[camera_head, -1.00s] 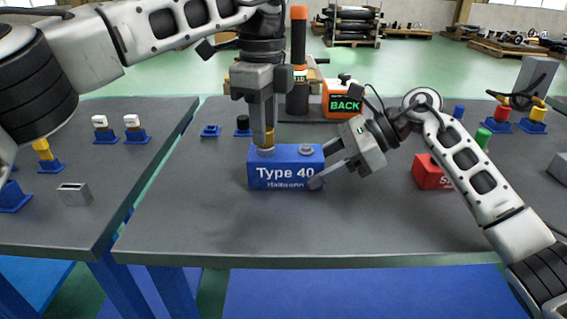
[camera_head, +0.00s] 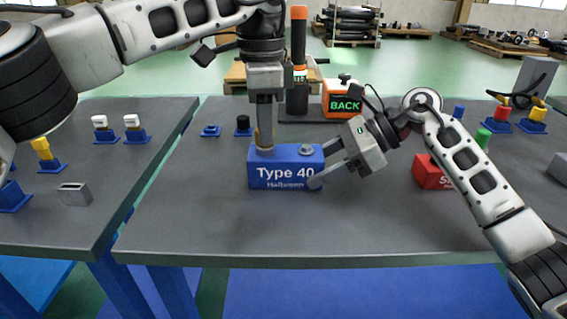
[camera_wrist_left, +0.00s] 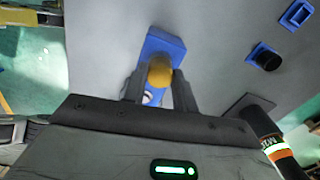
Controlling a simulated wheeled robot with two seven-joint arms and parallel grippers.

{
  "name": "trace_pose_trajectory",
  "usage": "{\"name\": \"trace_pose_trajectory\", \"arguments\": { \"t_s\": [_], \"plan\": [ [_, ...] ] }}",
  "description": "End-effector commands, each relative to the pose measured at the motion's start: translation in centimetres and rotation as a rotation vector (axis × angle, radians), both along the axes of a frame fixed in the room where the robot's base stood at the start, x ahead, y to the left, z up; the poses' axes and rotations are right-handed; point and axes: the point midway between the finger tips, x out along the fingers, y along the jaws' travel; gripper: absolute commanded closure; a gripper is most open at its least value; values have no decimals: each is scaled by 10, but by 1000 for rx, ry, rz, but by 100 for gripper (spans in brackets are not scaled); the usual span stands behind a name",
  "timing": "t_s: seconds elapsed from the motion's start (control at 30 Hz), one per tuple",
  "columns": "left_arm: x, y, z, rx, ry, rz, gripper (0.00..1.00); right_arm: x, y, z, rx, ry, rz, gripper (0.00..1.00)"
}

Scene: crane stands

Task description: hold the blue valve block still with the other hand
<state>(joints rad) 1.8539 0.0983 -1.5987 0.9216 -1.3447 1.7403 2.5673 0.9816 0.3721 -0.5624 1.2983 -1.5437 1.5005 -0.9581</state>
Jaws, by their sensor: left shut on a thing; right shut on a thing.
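The blue valve block (camera_head: 284,176), marked "Type 40", lies on the grey table. It has a round grey fitting (camera_head: 306,150) on top at its right. My left gripper (camera_head: 265,148) points straight down over the block's left top. It is shut on a yellow round-topped part (camera_wrist_left: 159,72), which shows between its fingers in the left wrist view, over the blue block (camera_wrist_left: 164,46). Whether that part is seated in the block is hidden. My right gripper (camera_head: 321,167) reaches in from the right and is shut on the block's right end, one finger across the front corner.
A red block (camera_head: 430,173) stands at the right, partly behind my right arm. An orange "BACK" box (camera_head: 341,101) and a dark cylinder with an orange top (camera_head: 298,75) stand behind. The table front is clear. A gap separates the left table (camera_head: 90,215).

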Motion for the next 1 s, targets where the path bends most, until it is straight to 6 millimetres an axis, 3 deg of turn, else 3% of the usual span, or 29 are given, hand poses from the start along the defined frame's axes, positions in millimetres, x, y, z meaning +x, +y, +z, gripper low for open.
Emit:
{"name": "trace_pose_trajectory", "arguments": {
  "t_s": [0.13, 0.4, 0.67, 0.7, 0.77, 0.97, 1.0],
  "plan": [
    [1, 0, 3, -2, -4, 68, 100, -1, -1, -3, -7, 4, 1, 76],
    [1, 0, 3, -3, -6, 420, 100, -1, -1, -3, -7, 5, 2, 76],
    [1, 0, 3, -4, -5, 451, 100, -1, -1, -3, -7, 5, 2, 76],
    [1, 0, 3, -4, -4, 451, 64, -1, -1, -3, -7, 5, 2, 76],
    [1, 0, 2, -3, -4, 450, 47, -1, -1, -3, -7, 5, 2, 76],
    [0, 0, 1, -2, -1, 449, 47, -1, -1, -3, -6, 5, 2, 76],
    [0, 0, 1, -1, -1, 448, 54, -1, -1, -3, -6, 5, 2, 76]
  ]
}}
